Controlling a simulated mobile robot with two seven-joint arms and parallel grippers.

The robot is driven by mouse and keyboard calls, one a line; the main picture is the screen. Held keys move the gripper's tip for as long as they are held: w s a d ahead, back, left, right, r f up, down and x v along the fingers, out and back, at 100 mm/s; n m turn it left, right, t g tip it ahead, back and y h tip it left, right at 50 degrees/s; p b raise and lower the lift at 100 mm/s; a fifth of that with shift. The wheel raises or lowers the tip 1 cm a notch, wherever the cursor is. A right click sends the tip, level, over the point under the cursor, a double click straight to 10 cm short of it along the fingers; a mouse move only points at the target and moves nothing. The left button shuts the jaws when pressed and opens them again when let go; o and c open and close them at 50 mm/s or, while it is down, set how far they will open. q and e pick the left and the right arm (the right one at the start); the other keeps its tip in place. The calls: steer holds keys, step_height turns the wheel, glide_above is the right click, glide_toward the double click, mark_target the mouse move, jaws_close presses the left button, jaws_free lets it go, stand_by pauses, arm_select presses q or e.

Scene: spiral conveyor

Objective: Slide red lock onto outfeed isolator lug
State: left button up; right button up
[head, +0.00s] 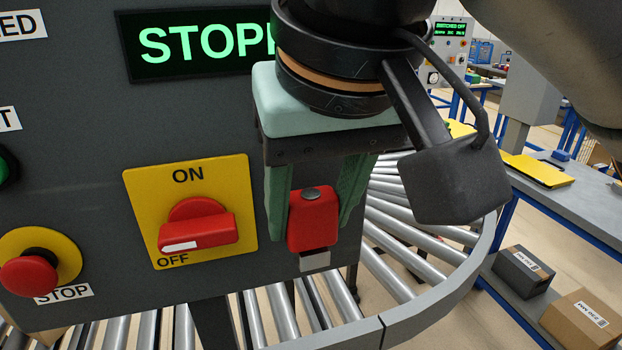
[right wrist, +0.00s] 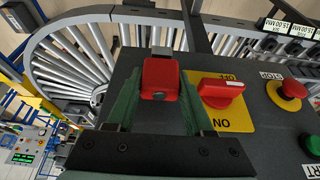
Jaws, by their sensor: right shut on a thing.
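The red lock (head: 313,220) is held upright between the green fingers of my right gripper (head: 313,226), in front of the right part of the dark control panel. In the right wrist view the lock (right wrist: 160,79) also lies between the fingers of the gripper (right wrist: 159,84). A short grey metal piece (head: 315,261) shows directly below the lock, and also at its far end in the right wrist view (right wrist: 161,51). It looks like the lug; I cannot tell how far the lock sits on it. My left gripper is not in view.
The red rotary switch (head: 197,226) on its yellow plate (head: 240,195) points to OFF, left of the lock. A red stop button (head: 30,275) is further left. A partly covered green display (head: 195,42) is above. Conveyor rollers (head: 395,235) curve below and right.

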steer(key=shift+f, duration=0.15)
steer(key=o, duration=1.2)
steer(key=p+v, duration=0.1)
steer(key=v, duration=1.1)
steer(key=shift+p, duration=0.3)
steer(key=shift+s, duration=0.1)
